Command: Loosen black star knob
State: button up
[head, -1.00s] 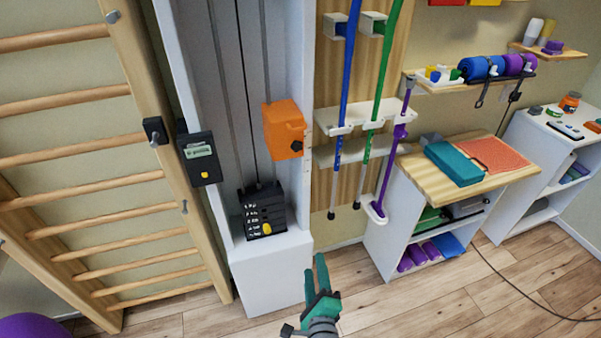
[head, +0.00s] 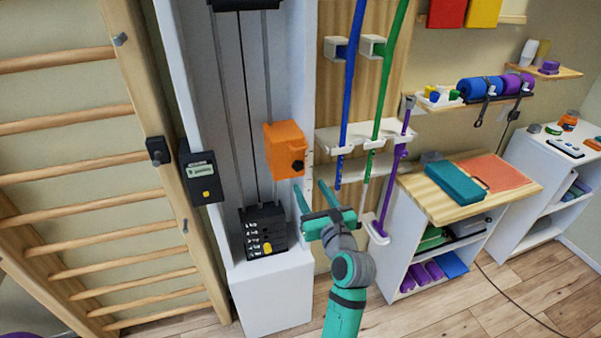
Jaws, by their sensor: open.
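The black star knob (head: 298,167) sits on the lower right of the orange housing (head: 283,142), which is mounted on the right post of the white weight column. My gripper (head: 313,191) is green, open and empty. In the picture it lies just below and to the right of the knob, with its fingers pointing up and to the left. The knob is in plain view and the fingers do not appear to touch it. How far the gripper is from it in depth is hard to tell.
A black weight stack (head: 263,231) with a yellow pin stands below left. A rack with a blue pole (head: 349,75), a green pole and a purple pole is close on the right. A black box (head: 202,178) hangs at left, beside wooden wall bars (head: 65,109).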

aim_at(299, 168)
jog(key=x, duration=0.8)
jog(key=shift+w+d+f, duration=0.1)
jog(key=shift+w+d, duration=0.05)
jog(key=shift+d, duration=0.2)
jog(key=shift+w+a, duration=0.4)
jog(key=shift+a, duration=0.3)
jog(key=shift+d, duration=0.2)
jog(key=c, duration=1.1)
